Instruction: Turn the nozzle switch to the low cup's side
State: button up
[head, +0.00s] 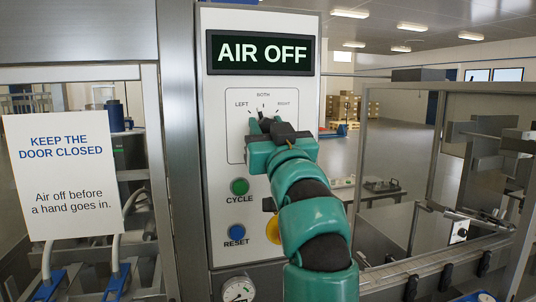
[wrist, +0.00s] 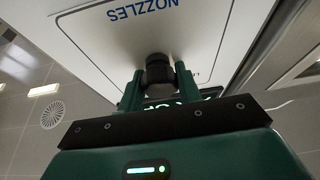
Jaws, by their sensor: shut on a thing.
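The nozzle switch (wrist: 158,68) is a dark round knob on the white control panel (head: 220,120). It shows in the wrist view between my two fingers. In the head view the panel marks LEFT, BOTH and RIGHT above the switch. My gripper (head: 266,124) covers most of the switch there, so I cannot tell for sure which mark it points to. My gripper (wrist: 158,84) is shut on the switch. The display (head: 262,53) reads AIR OFF. I see no cups in either view.
Below the switch are a green CYCLE button (head: 239,187), a blue RESET button (head: 236,232) and a yellow part (head: 272,230) half behind my arm. A sign (head: 60,176) on the left says to keep the door closed. A metal-framed machine stands at right.

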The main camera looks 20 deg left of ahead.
jog(key=n+y+b, duration=0.1)
jog(key=n+b, duration=0.1)
jog(key=n+g+b, duration=0.1)
jog(key=n+b, duration=0.1)
jog(key=b, duration=0.1)
jog(key=shift+d+f+y+b, duration=0.1)
jog(key=shift+f+y+b, duration=0.2)
jog(key=shift+f+y, duration=0.1)
jog(key=n+b, duration=0.1)
jog(key=n+g+b, duration=0.1)
jog(key=n+g+y+b, duration=0.1)
jog(key=n, duration=0.1)
jog(key=shift+r+b, duration=0.25)
jog(key=shift+b, duration=0.15)
jog(key=shift+r, duration=0.1)
jog(key=o, duration=1)
jog(key=b+v, duration=0.4)
jog(key=v, duration=1.3)
jog(key=shift+d, duration=0.1)
